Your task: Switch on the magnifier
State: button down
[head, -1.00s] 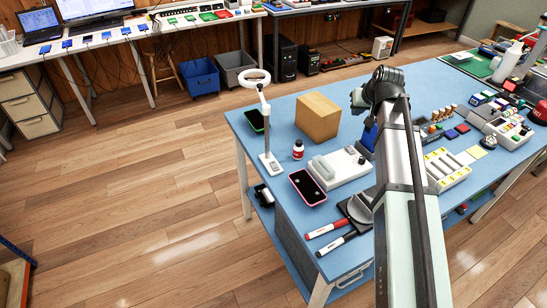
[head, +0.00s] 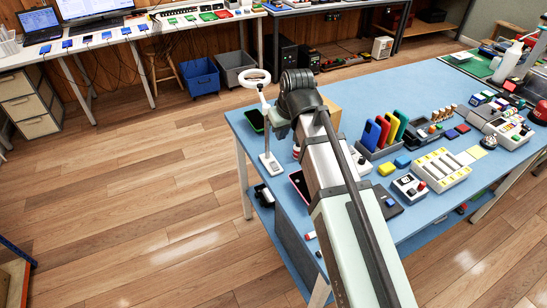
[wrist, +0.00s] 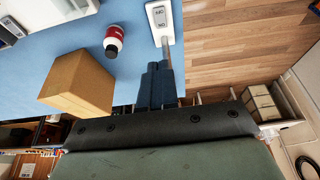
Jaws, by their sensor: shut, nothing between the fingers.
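The magnifier is a white ring lamp on a thin post, standing at the left edge of the blue table in the head view (head: 269,163). Its ring head is up beside my arm's wrist. In the wrist view its white base (wrist: 159,14) lies at the top, with two small dark marks on its face. The post runs from the base down toward my fingers. My gripper (wrist: 157,66) shows two dark blue fingers side by side, shut and empty, near the post; I cannot tell whether they touch it. In the head view my arm hides the fingertips.
A cardboard box (wrist: 75,84) and a red-and-white bottle (wrist: 114,38) stand close by on the table. A pink-edged phone (head: 299,183) is partly hidden by my arm. Colourful phones in a rack (head: 385,132) stand to the right. Floor lies beyond the left table edge.

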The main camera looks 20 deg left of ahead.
jog(key=shift+s+a, duration=0.15)
jog(key=shift+s, duration=0.15)
send_over(273, 163)
jog(key=f, duration=1.1)
jog(key=shift+s+d+f, duration=0.1)
jog(key=shift+s+d, duration=0.15)
jog(key=shift+s, duration=0.05)
jog(key=shift+x, duration=1.1)
jog(key=shift+d+f, duration=0.1)
jog(key=shift+f, duration=0.1)
jog(key=shift+s+f+g+h, duration=0.1)
jog(key=shift+g+h, duration=0.2)
jog(key=shift+s+d, duration=0.1)
jog(key=shift+s, duration=0.05)
